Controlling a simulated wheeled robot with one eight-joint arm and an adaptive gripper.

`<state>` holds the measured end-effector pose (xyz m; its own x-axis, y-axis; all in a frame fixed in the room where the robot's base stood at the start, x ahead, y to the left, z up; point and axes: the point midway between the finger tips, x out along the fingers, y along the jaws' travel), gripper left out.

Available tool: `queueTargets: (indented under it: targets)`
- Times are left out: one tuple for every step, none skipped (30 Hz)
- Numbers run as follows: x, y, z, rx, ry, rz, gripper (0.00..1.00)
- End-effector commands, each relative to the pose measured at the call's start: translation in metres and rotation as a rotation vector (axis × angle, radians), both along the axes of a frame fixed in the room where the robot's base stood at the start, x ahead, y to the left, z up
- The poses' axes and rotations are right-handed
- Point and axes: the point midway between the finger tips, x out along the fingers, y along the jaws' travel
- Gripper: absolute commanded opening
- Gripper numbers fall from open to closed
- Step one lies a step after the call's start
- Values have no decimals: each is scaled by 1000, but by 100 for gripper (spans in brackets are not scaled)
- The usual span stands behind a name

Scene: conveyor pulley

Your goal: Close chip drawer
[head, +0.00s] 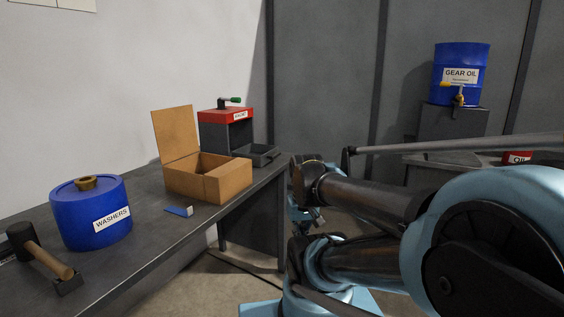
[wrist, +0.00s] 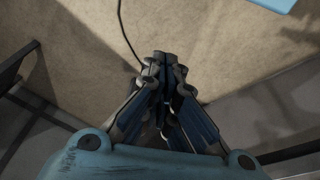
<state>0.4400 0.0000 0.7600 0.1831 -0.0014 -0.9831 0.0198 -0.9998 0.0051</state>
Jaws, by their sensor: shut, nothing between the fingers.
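A red and dark grey machine (head: 226,131) with a green-handled lever stands at the far end of the workbench. A dark tray-like drawer (head: 262,154) sticks out at its right side, apparently the chip drawer; the wooden box partly hides the machine's base. My gripper (wrist: 165,60) is shut and empty in the wrist view, over bare floor. In the head view, part of it seems to show below my arm, right of the bench end and apart from the drawer. The drawer is not in the wrist view.
On the workbench (head: 140,205) are an open-lidded wooden box (head: 184,186), a blue washers tub (head: 91,212), a mallet (head: 50,259) and a small blue-and-white item (head: 181,211). A blue gear oil drum (head: 460,73) stands at the back right.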

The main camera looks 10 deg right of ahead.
Motion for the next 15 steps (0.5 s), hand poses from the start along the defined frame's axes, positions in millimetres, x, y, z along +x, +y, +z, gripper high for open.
queueTargets:
  targets:
    - [-7,0,5,3,-9,-6,0]
    - [-6,1,6,7,-10,-14,0]
    - [-4,1,9,15,-10,-32,0]
    - [-1,2,12,24,-9,-47,0]
    - [3,3,16,35,-8,-68,0]
    - [8,6,21,51,-5,-99,0]
    - [14,7,26,66,-3,-129,0]
    - [19,9,30,84,-2,-162,0]
    - [27,10,38,107,1,-210,0]
    - [34,11,43,128,4,-250,0]
    - [41,12,49,147,7,-289,0]
    - [51,13,56,174,12,-342,0]
    - [58,14,61,194,16,-381,0]
    - [66,14,67,214,20,-421,0]
    - [76,15,73,240,26,-473,0]
